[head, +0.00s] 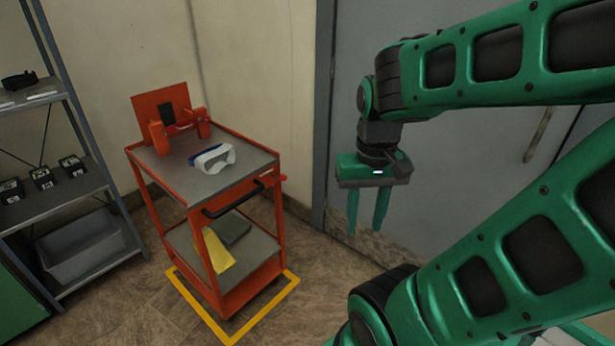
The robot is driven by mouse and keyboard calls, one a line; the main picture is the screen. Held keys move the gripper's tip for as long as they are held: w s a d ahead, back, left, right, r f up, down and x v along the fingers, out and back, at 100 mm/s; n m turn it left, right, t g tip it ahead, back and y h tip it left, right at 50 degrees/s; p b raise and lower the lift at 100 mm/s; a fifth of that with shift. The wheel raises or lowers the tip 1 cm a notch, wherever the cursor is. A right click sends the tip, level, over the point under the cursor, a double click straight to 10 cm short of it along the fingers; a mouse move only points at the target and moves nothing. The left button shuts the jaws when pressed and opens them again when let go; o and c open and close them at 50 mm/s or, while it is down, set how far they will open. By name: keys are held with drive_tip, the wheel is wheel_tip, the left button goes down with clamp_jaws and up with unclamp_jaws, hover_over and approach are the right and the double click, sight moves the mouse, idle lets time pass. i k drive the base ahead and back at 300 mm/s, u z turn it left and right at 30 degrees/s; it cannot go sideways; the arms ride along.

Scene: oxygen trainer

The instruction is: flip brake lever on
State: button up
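An orange-red cart (192,210) stands at the left of centre in the head view. A black push handle (232,202) runs along its near right side. A small red-tipped part (281,178) sticks out at the cart's right corner beside the handle; it may be the brake lever, but it is too small to tell its position. My gripper (367,218) hangs pointing down to the right of the cart, clear of it. Its two green fingers are apart with nothing between them.
White-and-blue goggles (214,159) and an orange stand (165,110) are on the cart's top. A yellow cloth (218,253) lies on its lower shelf. Yellow tape (265,316) frames the cart on the floor. A metal rack (60,190) stands left; a grey door (440,160) is behind my arm.

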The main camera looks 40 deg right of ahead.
sight(283, 177)
drive_tip(key=z, duration=0.35)
drive_tip(key=i, duration=0.45)
drive_tip(key=z, duration=0.3)
drive_tip(key=k, duration=1.3)
drive_tip(key=u, duration=0.3)
drive_tip(key=i, duration=1.95)
drive_tip(key=z, duration=0.5)
